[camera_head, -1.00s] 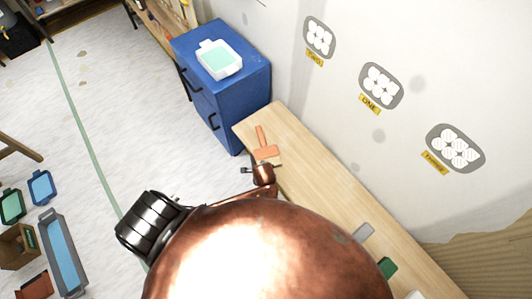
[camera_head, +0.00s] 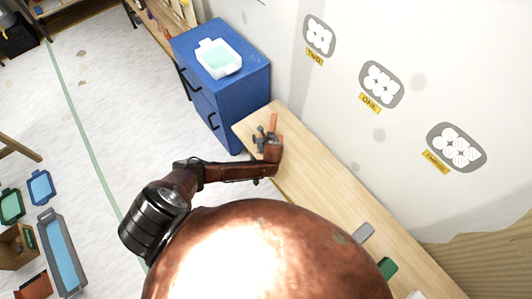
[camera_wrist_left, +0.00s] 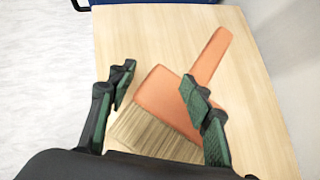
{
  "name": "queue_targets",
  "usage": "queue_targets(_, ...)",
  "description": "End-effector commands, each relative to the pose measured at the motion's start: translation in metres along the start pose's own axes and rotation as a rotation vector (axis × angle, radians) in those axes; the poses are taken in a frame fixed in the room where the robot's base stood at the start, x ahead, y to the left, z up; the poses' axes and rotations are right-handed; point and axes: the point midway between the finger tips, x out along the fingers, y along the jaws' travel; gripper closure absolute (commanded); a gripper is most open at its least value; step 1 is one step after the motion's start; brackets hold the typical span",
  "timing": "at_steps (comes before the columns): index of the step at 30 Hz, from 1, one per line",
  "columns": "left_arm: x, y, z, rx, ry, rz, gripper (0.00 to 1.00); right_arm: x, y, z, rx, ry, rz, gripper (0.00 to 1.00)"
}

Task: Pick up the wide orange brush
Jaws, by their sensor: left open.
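The wide orange brush (camera_wrist_left: 212,56) lies on the wooden table (camera_head: 318,190). In the left wrist view it lies diagonally, handle to the upper right, pale bristles to the lower left. In the head view only part of its orange handle (camera_head: 274,121) shows; my gripper hides the rest. My left gripper (camera_head: 264,137) is open over the table's far end, by the brush. In the wrist view (camera_wrist_left: 158,90) its left finger is left of the brush head, and its right finger overlaps the head's right part. I cannot tell whether they touch. My right gripper is not in view.
A blue cabinet (camera_head: 238,92) with a white and green tray (camera_head: 219,59) stands beyond the table's far end. The wall is on the right. Grey (camera_head: 363,233) and green (camera_head: 387,268) items lie nearer on the table. Containers stand on the floor at left.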

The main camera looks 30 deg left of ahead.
Motion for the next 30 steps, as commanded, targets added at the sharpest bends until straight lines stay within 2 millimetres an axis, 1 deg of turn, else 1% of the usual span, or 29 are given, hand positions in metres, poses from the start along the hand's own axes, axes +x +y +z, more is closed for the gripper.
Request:
queue_targets(1, 0.012, 0.004, -0.005, 0.002, 0.006, 0.008, 0.55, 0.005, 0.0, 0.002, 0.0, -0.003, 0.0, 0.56)
queue_targets(3, 0.024, 0.004, -0.007, 0.002, 0.008, 0.011, 0.55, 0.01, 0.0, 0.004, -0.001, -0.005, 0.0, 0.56)
queue_targets(7, 0.041, 0.009, -0.01, 0.003, 0.013, 0.017, 0.55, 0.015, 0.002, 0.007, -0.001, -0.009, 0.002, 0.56)
queue_targets(10, 0.046, 0.01, -0.011, 0.004, 0.014, 0.019, 0.55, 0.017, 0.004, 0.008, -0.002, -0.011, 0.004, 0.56)
queue_targets(16, 0.045, 0.007, -0.012, 0.003, 0.017, 0.012, 0.55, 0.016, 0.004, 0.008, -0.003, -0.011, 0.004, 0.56)
queue_targets(17, 0.045, 0.006, -0.012, 0.003, 0.017, 0.011, 0.51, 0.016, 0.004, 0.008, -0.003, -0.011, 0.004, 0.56)
queue_targets(25, 0.043, 0.002, -0.015, 0.003, 0.021, 0.002, 0.69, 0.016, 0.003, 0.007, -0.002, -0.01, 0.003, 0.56)
queue_targets(30, 0.043, 0.002, -0.013, 0.002, 0.019, 0.003, 0.81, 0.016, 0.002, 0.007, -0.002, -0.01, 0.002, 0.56)
